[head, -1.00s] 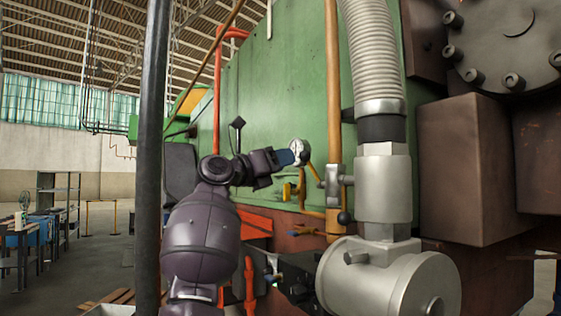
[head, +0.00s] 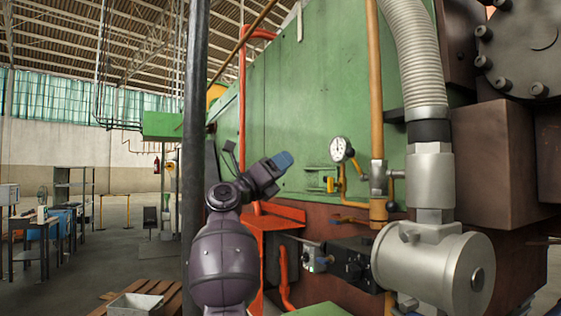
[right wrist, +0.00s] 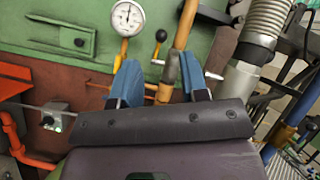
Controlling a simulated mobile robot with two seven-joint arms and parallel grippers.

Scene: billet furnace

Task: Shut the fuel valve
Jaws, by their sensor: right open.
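I cannot tell for sure which fitting is the fuel valve. A vertical yellow pipe (head: 375,90) carries a grey valve body (head: 378,176) with a black-knobbed lever (head: 391,190) beside it. A small yellow fitting (head: 332,184) sits under the round white gauge (head: 340,149). My right gripper (head: 283,160) is left of the gauge in the head view. In the right wrist view its blue fingers (right wrist: 158,78) are apart, with the yellow pipework beyond and nothing clearly held. The left gripper is out of view.
A ribbed hose (head: 413,65) runs down to a large grey cylindrical housing (head: 430,268) at right. A dark post (head: 196,130) stands left of my arm. Red pipework (head: 243,100) lies along the green furnace wall (head: 300,90). Open floor (head: 90,268) lies at left.

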